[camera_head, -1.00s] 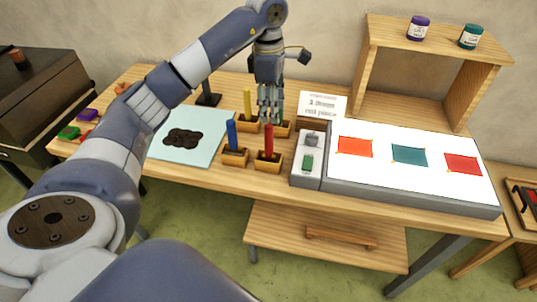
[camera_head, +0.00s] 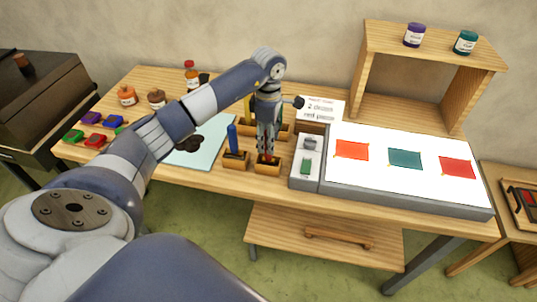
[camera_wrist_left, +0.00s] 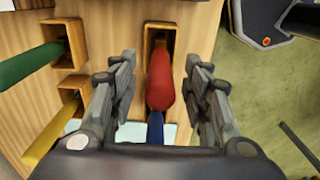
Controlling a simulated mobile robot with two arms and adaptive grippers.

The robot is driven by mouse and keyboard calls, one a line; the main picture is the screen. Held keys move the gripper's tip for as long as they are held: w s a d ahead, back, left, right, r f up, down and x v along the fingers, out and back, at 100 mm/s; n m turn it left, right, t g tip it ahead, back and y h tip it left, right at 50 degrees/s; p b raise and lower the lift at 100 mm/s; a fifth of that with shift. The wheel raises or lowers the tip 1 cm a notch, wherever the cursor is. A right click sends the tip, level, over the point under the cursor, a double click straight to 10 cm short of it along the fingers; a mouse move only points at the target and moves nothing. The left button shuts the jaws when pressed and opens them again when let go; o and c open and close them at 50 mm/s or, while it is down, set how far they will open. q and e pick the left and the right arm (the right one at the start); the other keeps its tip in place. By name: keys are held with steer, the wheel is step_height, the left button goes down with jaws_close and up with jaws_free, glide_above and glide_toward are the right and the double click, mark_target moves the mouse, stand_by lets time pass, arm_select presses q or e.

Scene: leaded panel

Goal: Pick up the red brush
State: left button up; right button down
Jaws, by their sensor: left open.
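The red brush stands upright in a small wooden holder (camera_head: 267,169) at the front of the table; its handle (camera_wrist_left: 162,78) shows clearly in the left wrist view. In the head view it is mostly hidden by my left gripper (camera_head: 267,148). In the left wrist view my left gripper (camera_wrist_left: 160,62) is open, with one finger on each side of the red handle and a visible gap to each. My right gripper is in neither view.
A blue brush (camera_head: 232,138) stands in its own holder just left. Green (camera_wrist_left: 28,66) and yellow (camera_wrist_left: 52,138) brushes stand nearby in the wrist view. A grey switch box (camera_head: 307,164) and a light panel (camera_head: 380,185) with coloured pieces lie to the right.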

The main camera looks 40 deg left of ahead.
arm_select(q)
steer(key=shift+f, duration=0.3)
jaws_close()
steer(key=shift+r, duration=0.1)
